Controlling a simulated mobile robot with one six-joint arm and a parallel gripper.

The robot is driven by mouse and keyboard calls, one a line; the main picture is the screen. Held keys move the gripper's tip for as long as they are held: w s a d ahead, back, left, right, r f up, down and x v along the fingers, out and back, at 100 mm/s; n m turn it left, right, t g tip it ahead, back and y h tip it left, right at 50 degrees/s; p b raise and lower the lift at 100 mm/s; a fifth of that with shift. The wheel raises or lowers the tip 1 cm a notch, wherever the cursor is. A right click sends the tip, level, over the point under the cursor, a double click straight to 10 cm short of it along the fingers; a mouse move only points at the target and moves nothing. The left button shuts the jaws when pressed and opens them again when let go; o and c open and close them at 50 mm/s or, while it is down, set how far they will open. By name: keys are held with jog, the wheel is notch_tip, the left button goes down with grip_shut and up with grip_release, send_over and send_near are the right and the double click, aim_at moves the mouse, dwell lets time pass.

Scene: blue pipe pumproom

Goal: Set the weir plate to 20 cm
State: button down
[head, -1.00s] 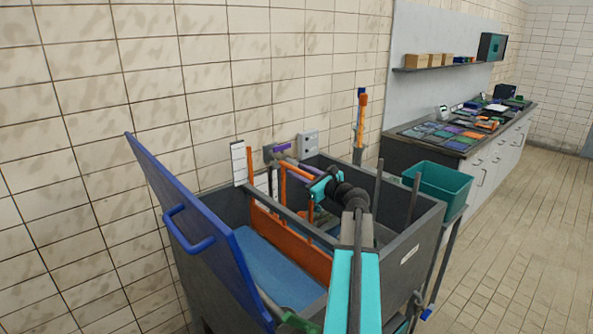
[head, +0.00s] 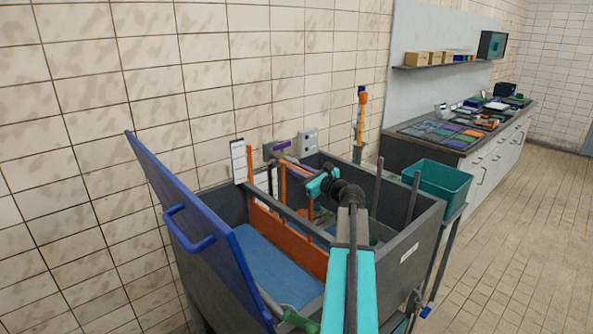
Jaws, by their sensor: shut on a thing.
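The orange weir plate (head: 290,238) stands upright across the grey tank, with blue water on its near side. Its orange handle (head: 283,182) rises above a dark crossbar. My gripper (head: 311,185) is at the top of this handle and shut on it; the teal jaws and wrist hide part of the grip. A white scale board (head: 238,162) stands at the tank's back left edge, beside an upright orange strip (head: 249,165). Its marks are too small to read.
A blue lid (head: 205,235) with a handle stands tilted open on the tank's left. A purple-handled valve (head: 280,147) and a grey wall box (head: 308,142) are behind. A teal bin (head: 440,185) stands right of the tank. Open floor lies at the right.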

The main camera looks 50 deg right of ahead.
notch_tip(320, 180, down, 10)
jog(key=b, duration=0.4)
jog(key=shift+r+b, duration=0.2)
jog(key=shift+b, duration=0.15)
jog(key=c, duration=1.7)
grip_release()
jog(key=shift+s, duration=0.15)
jog(key=s, duration=0.4)
jog(key=s+b, duration=0.1)
jog(key=s, duration=0.4)
jog(key=s+a, duration=0.1)
jog(key=s, duration=0.3)
jog(key=shift+s, duration=0.3)
jog(key=shift+s, duration=0.1)
